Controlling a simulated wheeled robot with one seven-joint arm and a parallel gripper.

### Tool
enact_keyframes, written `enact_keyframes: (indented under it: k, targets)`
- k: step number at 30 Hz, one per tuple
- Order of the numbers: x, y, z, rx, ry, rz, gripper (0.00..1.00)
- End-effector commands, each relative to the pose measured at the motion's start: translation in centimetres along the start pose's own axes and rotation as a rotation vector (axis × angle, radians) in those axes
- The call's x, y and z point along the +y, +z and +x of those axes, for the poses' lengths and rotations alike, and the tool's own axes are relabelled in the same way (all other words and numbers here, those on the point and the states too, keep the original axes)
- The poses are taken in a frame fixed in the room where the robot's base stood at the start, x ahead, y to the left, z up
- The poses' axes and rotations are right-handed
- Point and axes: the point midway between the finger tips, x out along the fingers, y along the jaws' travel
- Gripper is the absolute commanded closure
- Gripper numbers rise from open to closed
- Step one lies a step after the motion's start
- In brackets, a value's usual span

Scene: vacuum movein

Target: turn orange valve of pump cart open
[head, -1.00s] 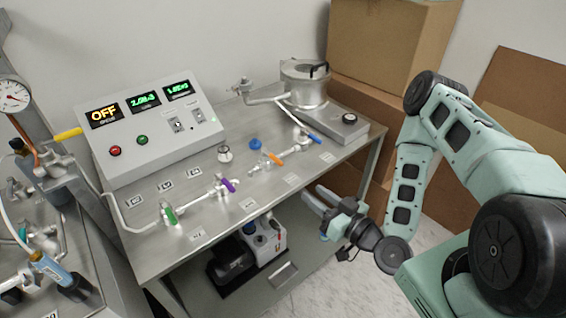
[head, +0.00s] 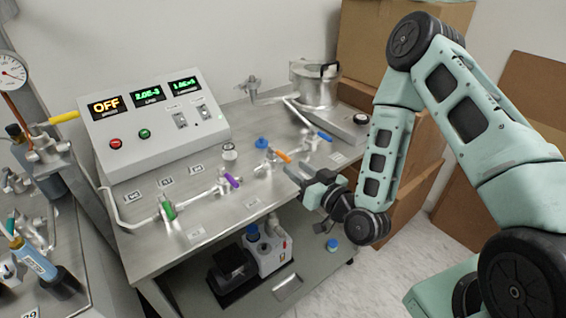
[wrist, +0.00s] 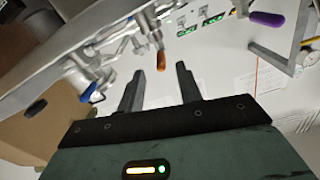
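The orange valve handle (head: 284,157) sits on the pipe line on top of the steel pump cart (head: 150,240), between the purple-handled valve (head: 232,181) and the blue-handled valve (head: 323,136). In the wrist view the orange handle (wrist: 160,60) lies ahead of the fingertips, roughly between them and apart from them. My gripper (head: 296,182) is at the cart's front edge, just below and right of the orange handle. In the wrist view my gripper (wrist: 160,78) has its two fingers spread with nothing between them.
A control box (head: 155,125) reading OFF stands at the cart's back left. A green-handled valve (head: 168,208) is at front left. A metal chamber (head: 315,88) stands at the back right, near cardboard boxes (head: 390,50). A pump (head: 268,250) sits on the lower shelf.

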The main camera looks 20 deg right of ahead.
Motion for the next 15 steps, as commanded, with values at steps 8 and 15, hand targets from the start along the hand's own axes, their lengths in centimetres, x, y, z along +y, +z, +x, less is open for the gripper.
enact_keyframes:
  k: [8, 15]
  targets:
    - [-0.1, -0.5, 5.0, 0.001, 0.000, 0.000, 0.65]
    - [-0.1, -0.3, 6.7, 0.000, 0.000, 0.000, 0.65]
